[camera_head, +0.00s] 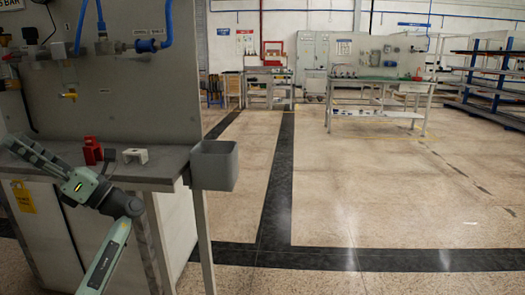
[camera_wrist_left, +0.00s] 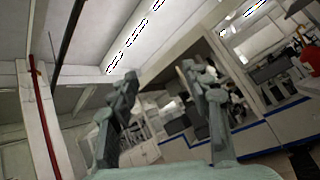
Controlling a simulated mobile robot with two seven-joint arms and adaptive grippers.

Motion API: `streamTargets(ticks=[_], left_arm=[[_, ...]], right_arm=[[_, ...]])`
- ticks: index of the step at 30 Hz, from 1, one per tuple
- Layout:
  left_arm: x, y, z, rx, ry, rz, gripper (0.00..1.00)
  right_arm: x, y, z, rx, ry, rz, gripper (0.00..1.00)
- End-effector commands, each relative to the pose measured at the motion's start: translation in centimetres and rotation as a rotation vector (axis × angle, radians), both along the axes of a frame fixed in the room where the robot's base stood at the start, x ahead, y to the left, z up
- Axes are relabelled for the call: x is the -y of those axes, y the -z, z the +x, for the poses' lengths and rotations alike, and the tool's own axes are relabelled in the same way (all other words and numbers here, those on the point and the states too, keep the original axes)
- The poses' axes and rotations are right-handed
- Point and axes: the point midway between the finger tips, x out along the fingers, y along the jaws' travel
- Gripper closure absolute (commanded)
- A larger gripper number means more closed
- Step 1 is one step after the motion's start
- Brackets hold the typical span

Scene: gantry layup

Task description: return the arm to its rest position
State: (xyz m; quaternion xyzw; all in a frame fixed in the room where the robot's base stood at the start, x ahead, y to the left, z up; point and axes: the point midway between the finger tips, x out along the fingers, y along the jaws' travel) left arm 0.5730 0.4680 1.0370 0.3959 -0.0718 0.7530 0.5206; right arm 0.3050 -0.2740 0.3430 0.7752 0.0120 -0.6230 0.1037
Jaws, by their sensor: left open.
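My left arm comes up from the bottom left in the head view. My left gripper (camera_head: 24,148) points to the upper left, in front of the grey workbench (camera_head: 165,167) edge. In the left wrist view, the two fingers of my left gripper (camera_wrist_left: 158,82) stand apart with nothing between them. The wrist camera looks out across the hall and up at the ceiling. My right gripper is not in view.
A red part (camera_head: 92,151) and a white block (camera_head: 135,155) lie on the bench. A grey bin (camera_head: 214,166) hangs at its right end. A panel with blue hoses (camera_head: 166,22) stands behind. The floor to the right is clear; a far table (camera_head: 375,83) stands at the back.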

Motion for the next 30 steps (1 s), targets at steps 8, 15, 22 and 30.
streamTargets(ticks=[8,15,22,30], left_arm=[[-6.2,4.1,1.5,0.127,0.241,-0.125,0.51],[-9.0,11.2,6.5,0.518,0.641,-0.460,0.51],[-6.9,21.7,13.6,1.327,0.936,-1.008,0.51],[1.3,28.6,19.1,2.332,0.663,-1.474,0.51]], right_arm=[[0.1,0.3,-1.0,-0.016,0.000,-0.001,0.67],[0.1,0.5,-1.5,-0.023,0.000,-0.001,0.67],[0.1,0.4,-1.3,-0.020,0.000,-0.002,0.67],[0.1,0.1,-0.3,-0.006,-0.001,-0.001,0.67]])
